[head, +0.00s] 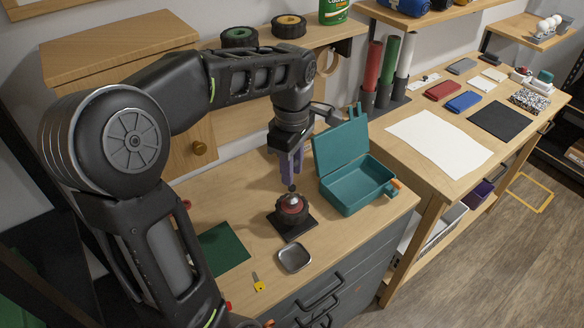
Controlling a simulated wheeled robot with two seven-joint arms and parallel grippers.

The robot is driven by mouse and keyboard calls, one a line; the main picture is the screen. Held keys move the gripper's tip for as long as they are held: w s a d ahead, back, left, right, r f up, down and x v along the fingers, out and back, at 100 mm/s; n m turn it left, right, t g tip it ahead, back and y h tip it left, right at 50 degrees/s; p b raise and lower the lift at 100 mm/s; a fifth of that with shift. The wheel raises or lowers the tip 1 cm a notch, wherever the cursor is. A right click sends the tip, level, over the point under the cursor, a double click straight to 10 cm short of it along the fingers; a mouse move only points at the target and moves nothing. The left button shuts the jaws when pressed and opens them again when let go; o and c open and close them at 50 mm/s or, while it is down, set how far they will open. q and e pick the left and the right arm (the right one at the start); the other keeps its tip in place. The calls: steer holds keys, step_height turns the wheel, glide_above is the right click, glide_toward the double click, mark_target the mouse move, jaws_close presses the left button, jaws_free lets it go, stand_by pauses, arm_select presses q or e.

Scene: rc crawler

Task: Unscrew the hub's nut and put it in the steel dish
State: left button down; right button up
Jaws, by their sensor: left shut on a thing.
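The hub (291,211) is a dark wheel-like part with a red and silver centre, on a black square base (293,231) on the wooden bench. My left gripper (292,185) points straight down just above the hub. Its fingers are shut on a small dark thing at their tips, which looks like the nut (292,188). The nut is too small to tell its shape, and I cannot tell whether it is clear of the hub's stud. The steel dish (294,258) is empty and sits in front of the hub. My right gripper is not in view.
An open teal case (352,193) stands close to the right of the hub. A green mat (222,248) and a small yellow-handled tool (259,284) lie to the left of the dish. A second table (478,175) with white paper (438,143) stands at the right.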

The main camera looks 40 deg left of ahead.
arm_select(q)
steer(key=shift+n, duration=1.3)
steer(key=shift+n, duration=1.4)
steer(key=shift+n+b, duration=0.3)
steer(key=shift+n, duration=1)
steer(key=shift+n, duration=1.4)
